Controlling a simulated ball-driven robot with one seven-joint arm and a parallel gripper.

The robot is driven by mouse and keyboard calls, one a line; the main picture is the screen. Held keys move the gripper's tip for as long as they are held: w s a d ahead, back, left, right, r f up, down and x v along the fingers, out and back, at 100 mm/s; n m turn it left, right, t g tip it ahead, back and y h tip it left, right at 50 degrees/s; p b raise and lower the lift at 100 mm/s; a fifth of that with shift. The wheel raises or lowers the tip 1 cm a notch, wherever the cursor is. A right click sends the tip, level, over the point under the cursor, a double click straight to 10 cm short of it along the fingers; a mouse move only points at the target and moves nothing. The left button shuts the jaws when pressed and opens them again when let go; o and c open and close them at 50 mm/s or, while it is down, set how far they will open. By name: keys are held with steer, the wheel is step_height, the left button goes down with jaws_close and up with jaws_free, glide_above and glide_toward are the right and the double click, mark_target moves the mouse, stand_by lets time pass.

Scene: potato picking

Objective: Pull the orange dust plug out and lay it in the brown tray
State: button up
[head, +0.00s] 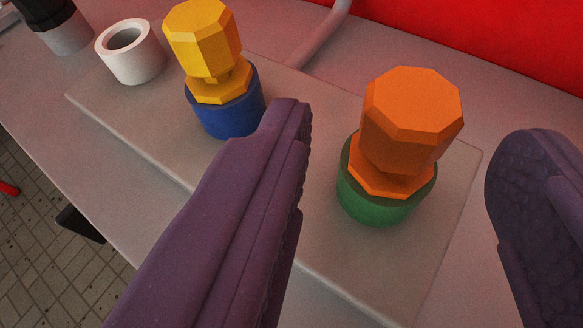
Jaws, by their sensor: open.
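The orange dust plug (411,118) stands upright in a green socket (376,207) on a grey plate (320,235). Its octagonal head and lower flange show above the socket. My gripper (397,165) has two purple fingers, spread wide and empty. In the picture one finger lies left of the plug and the other right of it, with a gap on both sides. I cannot tell how far the fingertips are from the plug in depth. No brown tray shows in this view.
A yellow plug (204,42) stands in a blue socket (231,112) left of the orange one. A white hollow ring (131,54) and a black-and-grey cylinder (62,30) are further left. A red surface (480,45) rises behind. Tiled floor (50,235) shows lower left.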

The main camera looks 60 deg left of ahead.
mark_target(401, 163)
steer(key=b+x, duration=0.2)
steer(key=x, duration=0.2)
steer(key=shift+w+a+f, duration=0.15)
steer(key=shift+w+f, duration=0.05)
steer(key=shift+f, duration=0.1)
steer(key=shift+w+a+f, duration=0.1)
steer(key=shift+w+a, duration=0.3)
steer(key=shift+w, duration=0.15)
steer(key=c, duration=1)
